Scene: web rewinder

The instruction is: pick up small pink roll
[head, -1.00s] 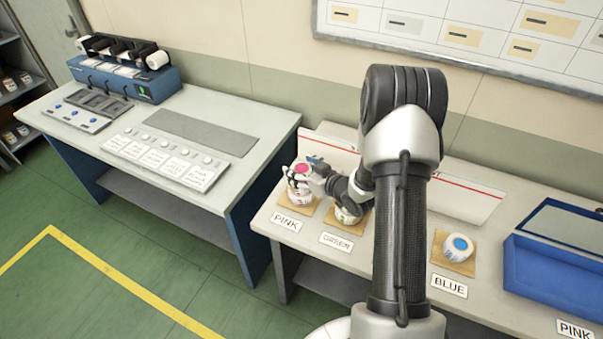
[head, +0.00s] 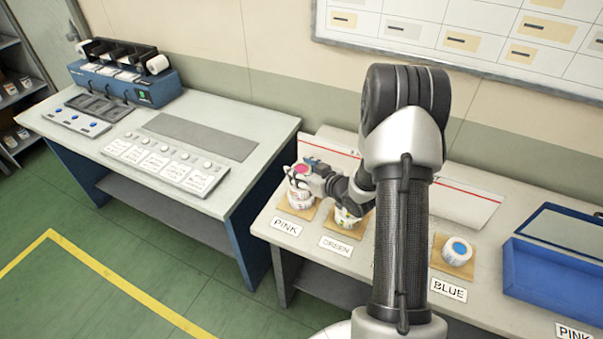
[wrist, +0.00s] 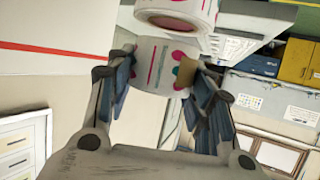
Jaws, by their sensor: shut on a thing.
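The small pink roll (head: 303,170), white with a pink centre on top, is at the PINK place at the left end of the right table. My gripper (head: 301,181) is around it from the right. In the wrist view, my gripper (wrist: 157,82) is shut on this small white roll (wrist: 155,68), which has pink, red and green marks. A second roll (wrist: 178,12) with a pink ring shows just beyond it, at the picture's top edge. In the head view this lower roll (head: 300,198) is under the held one. I cannot tell whether the two touch.
Beside it, a green-marked roll (head: 346,217) stands on its board, partly hidden by my arm. A blue-centred roll (head: 457,251) and a blue tray (head: 550,280) are farther right. A white panel with a red line (head: 465,196) leans behind. The left table (head: 240,125) holds control panels.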

